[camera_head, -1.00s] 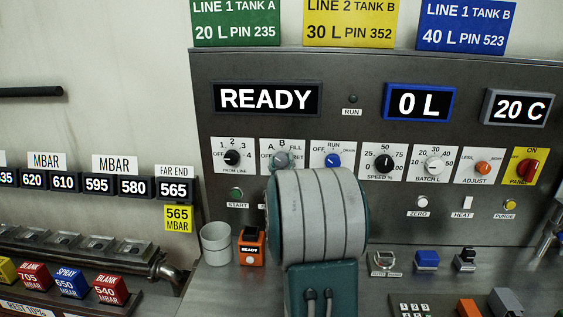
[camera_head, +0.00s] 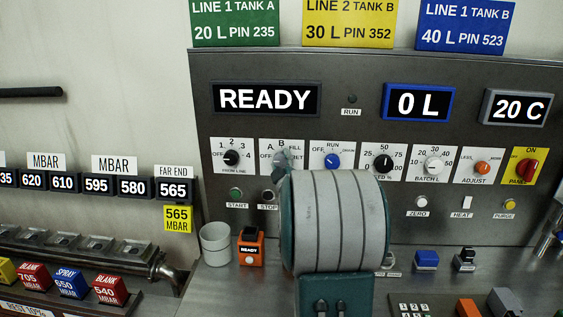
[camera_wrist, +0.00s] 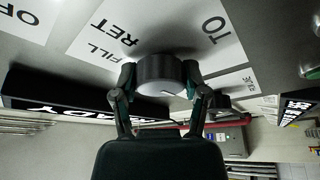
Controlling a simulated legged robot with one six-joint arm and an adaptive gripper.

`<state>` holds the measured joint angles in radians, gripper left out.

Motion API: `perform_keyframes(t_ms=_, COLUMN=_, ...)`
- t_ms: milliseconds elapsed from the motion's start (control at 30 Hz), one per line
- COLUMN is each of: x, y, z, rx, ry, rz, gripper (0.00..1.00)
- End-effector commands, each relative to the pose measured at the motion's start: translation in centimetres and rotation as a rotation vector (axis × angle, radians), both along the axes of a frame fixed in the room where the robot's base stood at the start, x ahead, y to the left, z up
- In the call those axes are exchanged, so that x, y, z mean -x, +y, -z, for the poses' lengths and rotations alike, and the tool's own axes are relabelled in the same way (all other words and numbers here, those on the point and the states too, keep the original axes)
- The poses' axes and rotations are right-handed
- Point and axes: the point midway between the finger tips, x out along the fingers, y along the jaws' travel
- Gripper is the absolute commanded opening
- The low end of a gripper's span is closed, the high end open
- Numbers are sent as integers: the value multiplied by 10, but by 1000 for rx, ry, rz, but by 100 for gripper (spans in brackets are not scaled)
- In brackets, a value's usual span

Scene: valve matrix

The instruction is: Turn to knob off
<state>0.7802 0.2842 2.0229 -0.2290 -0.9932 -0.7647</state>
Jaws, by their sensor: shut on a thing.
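The TO knob is a dark round knob (camera_wrist: 160,75) on a white plate, seen in the wrist view with FILL, RET and TO lettering around it. In the head view its plate (camera_head: 270,172) shows A, B, FILL and OFF, and my gripper covers the knob. My gripper (camera_wrist: 160,78) is shut on the knob, one finger on each side. It also shows in the head view (camera_head: 283,158), small behind my arm. A small white mark shows on the knob in the wrist view; which label it points to I cannot tell.
The FROM LINE knob (camera_head: 232,158) is to the left and the RUN knob (camera_head: 333,161) close to the right. The START button (camera_head: 236,192) and STOP button (camera_head: 268,195) sit below. A grey cup (camera_head: 215,243) and an orange READY box (camera_head: 250,250) stand on the counter.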

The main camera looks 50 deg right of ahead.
Motion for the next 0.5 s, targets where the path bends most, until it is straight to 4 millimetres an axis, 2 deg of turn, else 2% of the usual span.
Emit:
perform_keyframes(t_ms=433, x=-2, y=2, z=1, rx=10, ry=12, rz=-5, gripper=11)
perform_keyframes(t_ms=467, x=-2, y=2, z=1, rx=10, ry=12, rz=-5, gripper=63)
perform_keyframes(t_ms=500, x=-2, y=2, z=1, rx=10, ry=12, rz=-5, gripper=80)
